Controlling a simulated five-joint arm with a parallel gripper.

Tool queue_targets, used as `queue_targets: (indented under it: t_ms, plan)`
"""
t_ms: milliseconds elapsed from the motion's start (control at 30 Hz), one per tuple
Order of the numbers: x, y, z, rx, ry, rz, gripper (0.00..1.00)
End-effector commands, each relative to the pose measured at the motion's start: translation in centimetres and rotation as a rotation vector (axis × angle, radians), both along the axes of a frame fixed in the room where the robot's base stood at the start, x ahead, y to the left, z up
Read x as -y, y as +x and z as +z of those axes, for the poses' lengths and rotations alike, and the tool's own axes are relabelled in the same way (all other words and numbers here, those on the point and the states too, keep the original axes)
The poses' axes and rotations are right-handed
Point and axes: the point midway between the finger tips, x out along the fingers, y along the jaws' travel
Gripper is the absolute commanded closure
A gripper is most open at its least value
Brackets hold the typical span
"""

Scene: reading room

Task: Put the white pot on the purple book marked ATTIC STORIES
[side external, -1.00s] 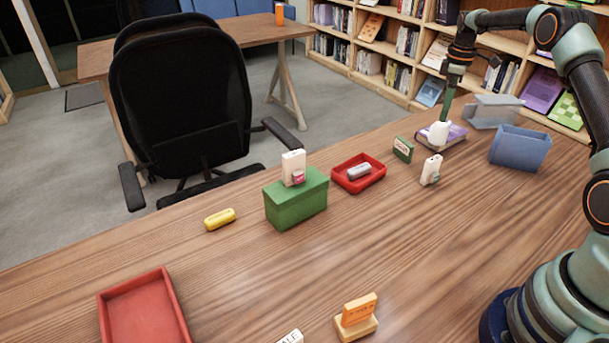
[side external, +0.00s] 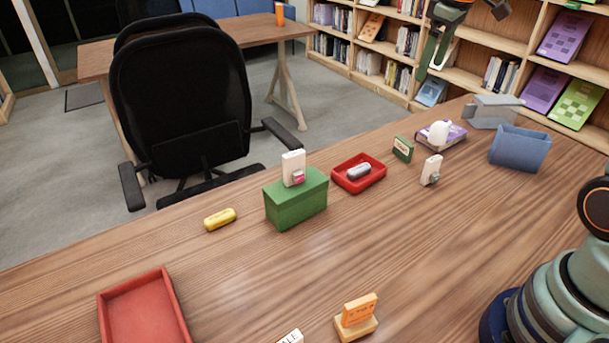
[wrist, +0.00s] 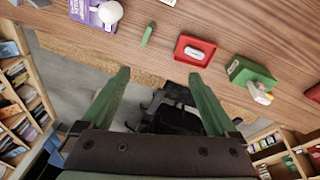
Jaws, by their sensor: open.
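The white pot (side external: 439,132) rests on the purple book (side external: 457,136) at the far right of the table in the side view. The pot (wrist: 110,12) and the book (wrist: 84,14) also show at the top left of the wrist view, where both are partly cut off. My gripper (side external: 431,66) is raised above and behind the table's far edge, clear of the pot. In the wrist view my gripper's fingers (wrist: 159,74) are spread apart with nothing between them.
Near the book are a blue bin (side external: 520,148), a grey container (side external: 492,111), a small green box (side external: 403,149) and a white box-like item (side external: 431,170).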

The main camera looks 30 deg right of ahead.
Motion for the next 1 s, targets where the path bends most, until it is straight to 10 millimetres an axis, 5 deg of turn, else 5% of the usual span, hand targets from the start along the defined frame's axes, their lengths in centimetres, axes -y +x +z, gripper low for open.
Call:
queue_targets:
  t_ms: [233,500,700,1000]
  plan:
    - [-7.1,-5.8,1.3,0.123,0.035,-0.092,0.06]
    - [-12.3,-12.0,-0.9,0.239,0.112,-0.19,0.06]
    - [-13.9,-14.3,-2.7,0.281,0.155,-0.232,0.06]
    - [-14.2,-14.8,-3.1,0.286,0.163,-0.242,0.06]
